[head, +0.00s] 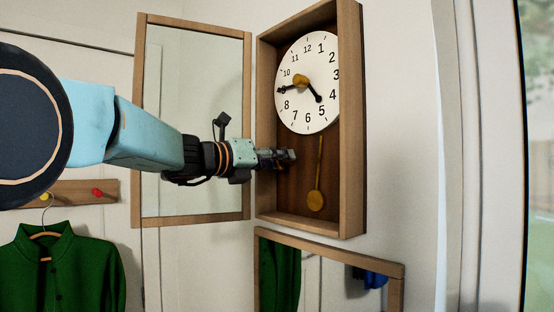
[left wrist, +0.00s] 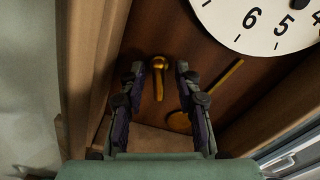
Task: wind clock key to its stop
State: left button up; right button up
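The wall clock (head: 350,120) is an open wooden case with a white dial (head: 308,100) and a brass pendulum (head: 316,200). A brass key (left wrist: 159,65) stands on the case's brown back panel, left of the pendulum (left wrist: 180,121) in the left wrist view. My left gripper (head: 290,155) reaches into the lower case from the left. In the left wrist view its fingers (left wrist: 160,68) are open, one on each side of the key, with gaps visible. In the head view the gripper hides the key. My right gripper is not in view.
A green shirt (head: 60,265) hangs from a peg rail (head: 70,193) at lower left. The case's wooden side wall (left wrist: 85,70) is close left of the fingers.

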pick_arm(q)
jog(key=shift+w+d+f, duration=0.1)
jog(key=shift+w+d, duration=0.05)
jog(key=shift+w, duration=0.05)
grip_shut()
